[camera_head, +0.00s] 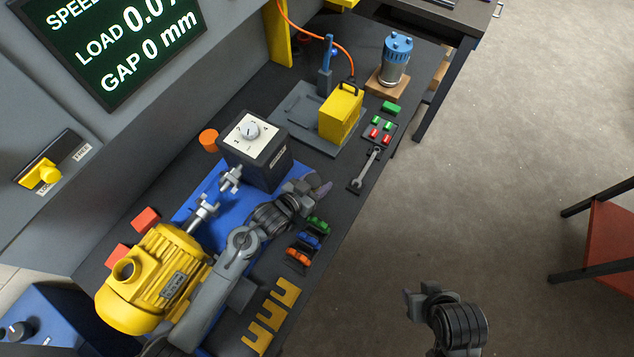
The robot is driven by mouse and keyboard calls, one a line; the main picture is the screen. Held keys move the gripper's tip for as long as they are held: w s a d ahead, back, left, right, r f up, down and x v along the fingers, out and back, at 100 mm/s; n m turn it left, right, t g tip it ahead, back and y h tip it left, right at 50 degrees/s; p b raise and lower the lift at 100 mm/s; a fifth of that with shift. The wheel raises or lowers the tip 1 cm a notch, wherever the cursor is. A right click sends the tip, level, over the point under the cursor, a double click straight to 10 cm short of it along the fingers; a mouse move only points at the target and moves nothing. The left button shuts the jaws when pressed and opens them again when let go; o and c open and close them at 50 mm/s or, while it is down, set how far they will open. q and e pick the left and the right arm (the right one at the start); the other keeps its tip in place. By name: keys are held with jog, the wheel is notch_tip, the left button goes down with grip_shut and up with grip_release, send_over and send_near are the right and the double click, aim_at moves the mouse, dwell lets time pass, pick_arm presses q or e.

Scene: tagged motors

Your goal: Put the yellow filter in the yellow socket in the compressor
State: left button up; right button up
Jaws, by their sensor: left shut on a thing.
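I cannot make out a yellow filter for certain, and no part is clearly marked as the compressor. A yellow finned machine (160,280) with a round open port on top lies at the lower left; its shaft points toward a dark box with a dial (262,160). My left gripper (318,188) is at the right side of the dark box, over the bench. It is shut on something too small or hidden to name. My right gripper (422,292) hangs over the floor, right of the bench; its jaw opening does not show clearly.
A yellow case (341,112) stands on a grey plate. Behind it is a silver cylinder with a blue top (395,62). A wrench (367,165), coloured clips (310,238) and yellow brackets (272,316) lie along the bench's front edge. A red-topped table (612,232) stands right.

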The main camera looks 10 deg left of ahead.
aim_at(313, 188)
pick_arm(q)
jog(key=shift+f, duration=0.25)
jog(key=o, duration=1.1)
jog(key=shift+c, duration=0.2)
jog(key=shift+r, duration=0.15)
jog(key=v, duration=0.2)
jog(key=shift+s+a+r, duration=0.1)
jog(key=shift+s+a, duration=0.15)
jog(key=shift+s, duration=0.1)
jog(key=shift+c, duration=0.4)
jog(key=shift+s+a+r, duration=0.1)
jog(key=shift+s+a, duration=0.05)
jog(key=shift+s, duration=0.1)
jog(key=shift+c, duration=1.2)
jog(key=shift+s+a+r, duration=0.1)
jog(key=shift+s, duration=0.05)
